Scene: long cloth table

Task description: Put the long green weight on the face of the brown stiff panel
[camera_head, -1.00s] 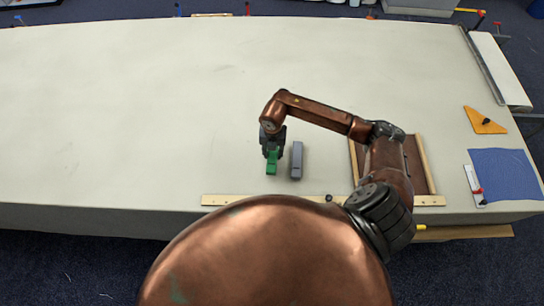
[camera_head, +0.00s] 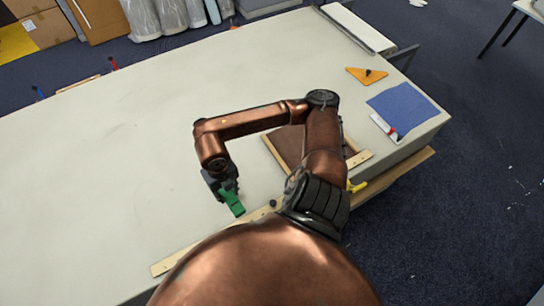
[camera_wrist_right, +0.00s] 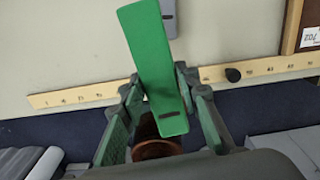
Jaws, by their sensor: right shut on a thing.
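The long green weight (camera_head: 232,203) is held in my right gripper (camera_head: 228,188), out over the near part of the table. In the right wrist view the green weight (camera_wrist_right: 152,65) stretches forward from between the green-padded fingers (camera_wrist_right: 155,115). The brown stiff panel (camera_head: 286,144) lies on the table to the right of the gripper, with pale wooden strips along its edges. My right arm hides much of its right part. The weight is apart from the panel. My left gripper is in neither view.
A wooden ruler strip (camera_head: 212,246) runs along the near table edge. A grey block (camera_wrist_right: 178,18) lies beyond the weight in the wrist view. An orange triangle (camera_head: 366,75) and a blue cloth (camera_head: 403,109) lie at the right end.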

